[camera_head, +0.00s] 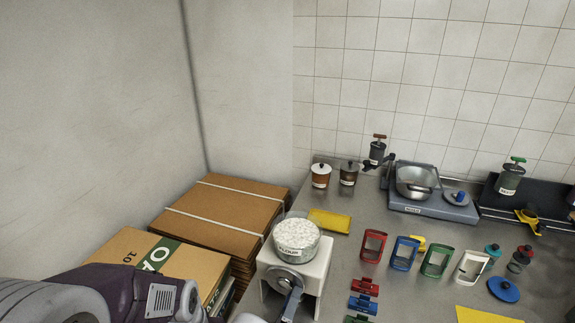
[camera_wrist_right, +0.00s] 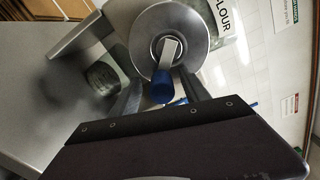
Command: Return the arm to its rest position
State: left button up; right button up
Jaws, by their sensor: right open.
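My right gripper (camera_wrist_right: 160,88) is open in the right wrist view, with its two dark fingers on either side of a blue crank knob (camera_wrist_right: 162,88). I cannot tell whether the fingers touch the knob. The knob sits on a grey crank disc (camera_wrist_right: 168,42) of the flour dispenser. In the head view the dispenser's white body (camera_head: 317,272) stands at bottom centre under a clear flour jar (camera_head: 297,236). Only a small part of my right gripper shows there, low at the crank. A purple-grey arm link of mine fills the lower left. My left gripper is not in view.
Cardboard boxes (camera_head: 222,222) are stacked left of the dispenser. A yellow tray (camera_head: 329,221) lies behind it. Coloured frames, including a red one (camera_head: 373,246), stand to its right. A steel bowl on a scale (camera_head: 433,206) is near the tiled wall. Red and blue clips (camera_head: 362,303) lie close on the right.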

jog(key=shift+s+a+r, duration=0.25)
jog(key=shift+s, duration=0.15)
jog(key=shift+c, duration=0.3)
jog(key=c, duration=0.5)
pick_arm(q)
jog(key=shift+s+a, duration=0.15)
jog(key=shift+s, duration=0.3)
pick_arm(e)
grip_shut()
